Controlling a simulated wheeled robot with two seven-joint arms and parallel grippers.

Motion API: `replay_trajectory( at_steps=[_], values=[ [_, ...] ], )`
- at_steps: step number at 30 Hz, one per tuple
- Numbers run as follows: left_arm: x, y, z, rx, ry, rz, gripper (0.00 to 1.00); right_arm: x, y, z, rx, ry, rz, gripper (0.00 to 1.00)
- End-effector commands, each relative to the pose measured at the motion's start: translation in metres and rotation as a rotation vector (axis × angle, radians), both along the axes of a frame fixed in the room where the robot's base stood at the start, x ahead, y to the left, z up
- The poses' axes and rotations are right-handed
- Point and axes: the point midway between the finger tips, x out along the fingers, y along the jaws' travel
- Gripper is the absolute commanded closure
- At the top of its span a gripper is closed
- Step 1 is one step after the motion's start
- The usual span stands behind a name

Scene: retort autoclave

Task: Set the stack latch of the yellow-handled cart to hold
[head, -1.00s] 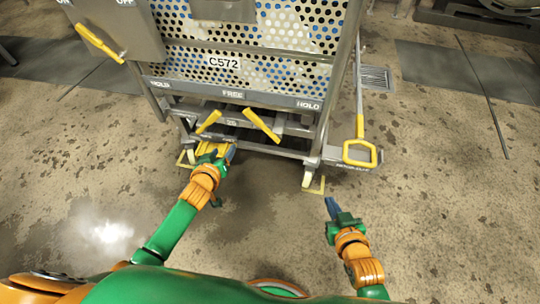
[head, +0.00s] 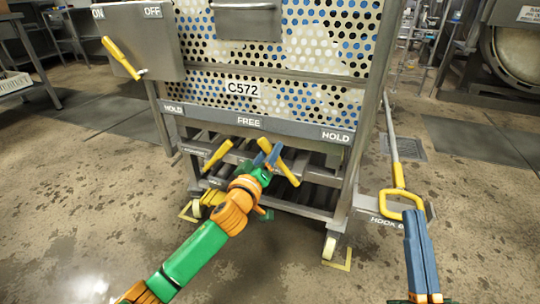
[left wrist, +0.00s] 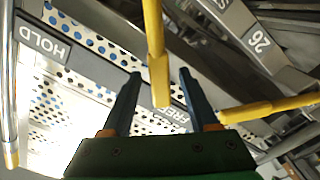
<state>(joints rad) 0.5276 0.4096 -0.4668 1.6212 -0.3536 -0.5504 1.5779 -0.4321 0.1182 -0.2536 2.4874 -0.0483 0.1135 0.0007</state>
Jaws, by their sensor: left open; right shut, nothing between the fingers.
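The cart (head: 215,88) is a perforated bin marked C572, with a strip (head: 290,130) below reading HOLD, FREE, HOLD. Two yellow levers sit under the strip, a left one (head: 217,153) and a right one (head: 290,172), both slanted. My left gripper (head: 268,152) is open at the right lever. In the left wrist view, that lever's end (left wrist: 159,80) lies between the spread fingers (left wrist: 158,85), with no clear contact. The other lever (left wrist: 268,108) is to the right there. My right gripper (head: 413,218) is shut and empty, at the lower right.
A grey box marked ON and OFF carries another yellow handle (head: 122,58). A rod with a yellow loop (head: 402,203) stands right of the cart, close to my right gripper. A caster (head: 330,246) is at the cart's front right corner. Open floor lies in front.

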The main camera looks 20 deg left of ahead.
Motion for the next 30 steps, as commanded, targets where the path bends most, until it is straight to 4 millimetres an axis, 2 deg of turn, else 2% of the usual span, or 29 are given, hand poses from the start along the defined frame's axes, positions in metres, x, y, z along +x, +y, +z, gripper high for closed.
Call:
replay_trajectory(
  at_steps=[6,16,21,23,30],
  values=[
    [0.012,0.0,-0.001,0.002,0.001,0.001,0.4,-0.019,-0.001,0.022,0.037,-0.152,0.015,1.0],
    [0.014,0.0,0.0,0.001,0.001,0.001,0.4,-0.023,-0.001,0.027,0.044,-0.181,0.017,1.0],
    [0.014,0.0,0.0,0.001,0.001,0.001,0.86,-0.023,-0.001,0.026,0.043,-0.179,0.017,1.0],
    [0.014,0.0,0.0,0.001,0.001,0.001,1.0,-0.023,-0.001,0.026,0.043,-0.179,0.017,1.0],
    [0.014,0.0,0.0,0.001,0.001,0.001,1.0,-0.023,-0.001,0.026,0.043,-0.177,0.018,1.0]
  ],
)
